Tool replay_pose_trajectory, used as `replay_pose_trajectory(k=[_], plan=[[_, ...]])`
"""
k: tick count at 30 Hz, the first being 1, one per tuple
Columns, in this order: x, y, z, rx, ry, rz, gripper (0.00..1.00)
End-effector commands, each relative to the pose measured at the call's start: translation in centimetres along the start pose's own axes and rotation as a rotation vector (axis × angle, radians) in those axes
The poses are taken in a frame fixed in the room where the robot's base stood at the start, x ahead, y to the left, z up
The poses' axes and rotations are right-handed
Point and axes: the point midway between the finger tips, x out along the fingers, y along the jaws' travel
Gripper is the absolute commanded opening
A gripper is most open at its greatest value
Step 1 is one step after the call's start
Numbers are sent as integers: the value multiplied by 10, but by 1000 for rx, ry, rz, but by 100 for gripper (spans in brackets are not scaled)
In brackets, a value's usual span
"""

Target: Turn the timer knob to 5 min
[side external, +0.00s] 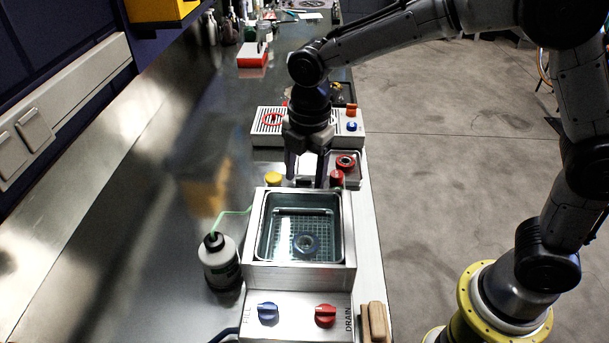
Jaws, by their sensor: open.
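My gripper (306,182) points down just behind the tank, jaws apart, with nothing visible between its fingers. A red round knob (345,162) sits on a small metal unit to the right of my gripper, apart from the fingers. A red cap (337,178) is close beside the right finger; I cannot tell whether they touch. A yellow cap (273,179) stands left of the left finger. No label reading timer or 5 min is legible, so I cannot tell which knob is the timer. Part of the unit behind my gripper is hidden.
A metal tank (251,240) holds liquid and a ring-shaped part in a basket. In front are a blue FILL knob (268,313) and red DRAIN knob (325,315). A bottle (218,262) stands left. A grilled unit (264,128) stands behind.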

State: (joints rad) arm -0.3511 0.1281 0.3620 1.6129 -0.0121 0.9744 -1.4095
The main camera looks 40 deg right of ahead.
Motion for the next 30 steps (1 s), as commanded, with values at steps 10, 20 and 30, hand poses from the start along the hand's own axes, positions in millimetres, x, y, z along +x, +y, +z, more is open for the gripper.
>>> replay_pose_trajectory(k=[10, 20, 30], plan=[[5, 0, 0, 0, 0, 0, 68], [4, 0, 0, 0, 0, 0, 13], [4, -1, 0, 9, -1, -1, 0]])
